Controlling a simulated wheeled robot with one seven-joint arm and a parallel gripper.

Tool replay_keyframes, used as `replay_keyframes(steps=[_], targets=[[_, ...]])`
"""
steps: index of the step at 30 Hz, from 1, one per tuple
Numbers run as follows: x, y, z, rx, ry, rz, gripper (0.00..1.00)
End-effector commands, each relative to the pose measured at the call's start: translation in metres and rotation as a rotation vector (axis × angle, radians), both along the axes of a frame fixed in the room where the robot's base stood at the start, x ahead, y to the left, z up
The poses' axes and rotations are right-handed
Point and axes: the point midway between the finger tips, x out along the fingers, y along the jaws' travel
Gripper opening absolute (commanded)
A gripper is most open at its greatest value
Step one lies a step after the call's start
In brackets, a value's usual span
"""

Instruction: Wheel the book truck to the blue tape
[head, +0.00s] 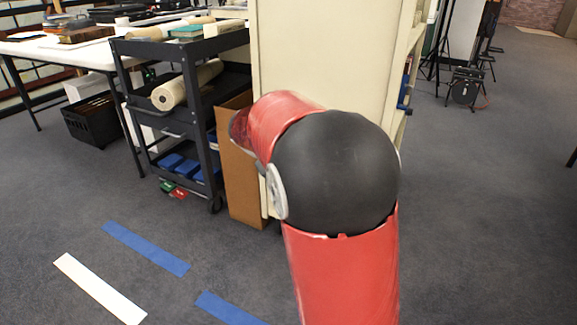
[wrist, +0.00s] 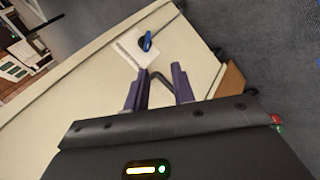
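A tall cream unit (head: 325,50) with open shelves on its right side stands in the middle of the head view, partly behind my red arm. It seems to be the book truck, though its base is mostly hidden. Its cream surface (wrist: 95,85) fills much of the wrist view. My gripper (wrist: 161,82) is open over it, with a dark bent bar (wrist: 160,87) showing between the two purple fingers; I cannot tell whether they touch it. In the head view my arm hides the gripper. Blue tape strips (head: 147,247) (head: 230,308) lie on the carpet at lower left.
A black three-shelf cart (head: 180,130) with rolls stands left of the cream unit, and a brown board (head: 243,175) sits between them. A white strip (head: 98,287) lies beside the blue tape. A white table (head: 60,45) is farther left.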

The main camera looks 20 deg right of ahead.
Motion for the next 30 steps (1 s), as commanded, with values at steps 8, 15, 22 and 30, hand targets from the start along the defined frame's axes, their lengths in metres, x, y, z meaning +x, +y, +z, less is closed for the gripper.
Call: replay_keyframes(steps=[8, 15, 22, 30], targets=[[0.122, -0.027, -0.070, -0.451, 0.083, 0.060, 0.25], [0.182, -0.018, -0.103, -0.707, 0.087, 0.145, 0.25], [0.197, -0.026, -0.111, -0.763, 0.084, 0.167, 0.25], [0.207, -0.067, -0.118, -0.760, 0.085, 0.165, 0.25]])
